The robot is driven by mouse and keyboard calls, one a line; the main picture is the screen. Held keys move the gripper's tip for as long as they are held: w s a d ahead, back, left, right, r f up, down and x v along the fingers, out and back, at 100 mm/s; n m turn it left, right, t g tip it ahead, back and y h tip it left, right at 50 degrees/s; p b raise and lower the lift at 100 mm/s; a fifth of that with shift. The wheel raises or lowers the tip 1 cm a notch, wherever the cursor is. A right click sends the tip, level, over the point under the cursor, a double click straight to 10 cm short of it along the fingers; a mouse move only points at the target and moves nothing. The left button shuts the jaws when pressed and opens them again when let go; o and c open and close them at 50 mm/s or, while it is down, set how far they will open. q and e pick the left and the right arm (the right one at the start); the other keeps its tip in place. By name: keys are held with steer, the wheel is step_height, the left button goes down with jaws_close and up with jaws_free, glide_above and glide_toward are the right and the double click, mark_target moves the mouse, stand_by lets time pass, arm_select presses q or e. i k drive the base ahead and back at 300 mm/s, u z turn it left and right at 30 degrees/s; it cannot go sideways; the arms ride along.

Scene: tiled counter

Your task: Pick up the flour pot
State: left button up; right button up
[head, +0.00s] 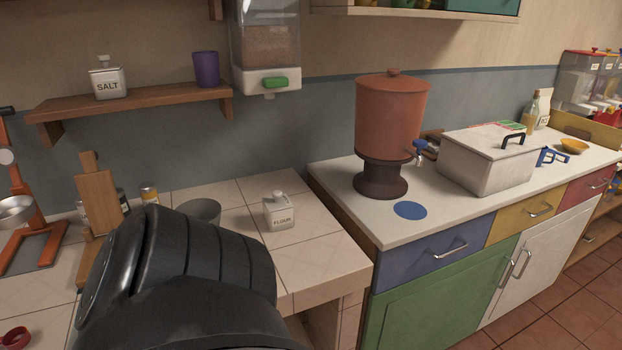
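The flour pot (279,212) is a small white square jar with a lid and the word FLOUR on its front. It stands upright on the tiled counter (325,262), near the counter's right end. A large black part of my own arm fills the lower left middle of the head view, in front of and to the left of the pot. No gripper fingers show, so neither gripper can be placed relative to the pot. The pot's front is in clear sight and nothing is touching it.
A grey bowl (203,211) sits left of the pot, partly behind my arm. A wooden board (98,203) and an orange stand (32,215) are farther left. A wall shelf (140,102) hangs above. The higher white counter (345,200) with a clay dispenser (390,115) rises at right.

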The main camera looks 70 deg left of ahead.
mark_target(282, 219)
steer(key=i, duration=1.55)
steer(key=u, duration=2.5)
